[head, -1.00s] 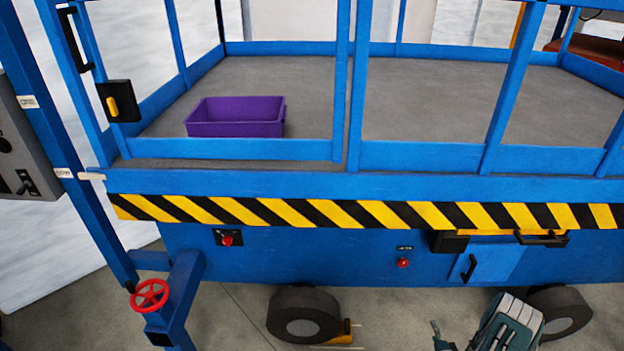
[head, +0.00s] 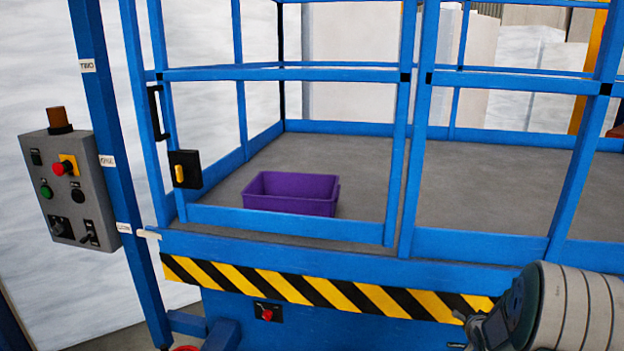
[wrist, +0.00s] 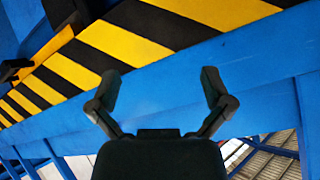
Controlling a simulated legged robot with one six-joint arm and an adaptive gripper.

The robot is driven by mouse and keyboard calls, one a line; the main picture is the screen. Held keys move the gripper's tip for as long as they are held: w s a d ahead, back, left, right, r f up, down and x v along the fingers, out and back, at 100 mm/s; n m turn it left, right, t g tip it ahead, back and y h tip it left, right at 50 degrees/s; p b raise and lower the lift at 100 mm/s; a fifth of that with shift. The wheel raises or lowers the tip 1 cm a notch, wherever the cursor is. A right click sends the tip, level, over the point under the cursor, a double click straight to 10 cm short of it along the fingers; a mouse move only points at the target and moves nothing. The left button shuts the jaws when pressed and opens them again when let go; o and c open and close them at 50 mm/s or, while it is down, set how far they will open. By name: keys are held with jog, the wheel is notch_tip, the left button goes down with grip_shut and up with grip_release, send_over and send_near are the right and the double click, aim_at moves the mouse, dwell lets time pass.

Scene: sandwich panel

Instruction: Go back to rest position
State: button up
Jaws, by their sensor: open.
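My gripper (wrist: 158,90) is open and empty in the wrist view, its two dark fingers spread apart. Behind the fingers is the blue side of the lift platform with its yellow and black stripe. In the head view my gripper (head: 468,330) shows only in part at the lower right, in front of the striped edge, with my grey arm beside it. I cannot tell the gap between the fingers and the platform.
A blue lift platform (head: 330,254) with railings fills the middle. A purple bin (head: 290,203) sits on its grey floor. A grey control box (head: 68,190) with buttons and switches is on the left by a blue post. A red knob (head: 267,313) is below the striped edge.

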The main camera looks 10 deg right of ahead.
jog(key=s+a+r+n+g+y, duration=0.15)
jog(key=s+a+r, duration=0.25)
jog(key=a+r, duration=0.4)
jog(key=s+a+r+n+g+h, duration=0.15)
jog(key=s+a+r, duration=0.25)
jog(key=a+r, duration=0.45)
jog(key=s+a+r+n+y, duration=0.2)
jog(key=s+a+n, duration=0.1)
jog(key=s+a, duration=0.4)
jog(key=s+a+r+n+g+y, duration=0.1)
jog(key=s+a+n+y, duration=0.1)
jog(key=s+a, duration=0.6)
jog(key=s+n, duration=0.1)
jog(key=s, duration=0.5)
jog(key=shift+s+r+g, duration=0.3)
jog(key=shift+r, duration=0.05)
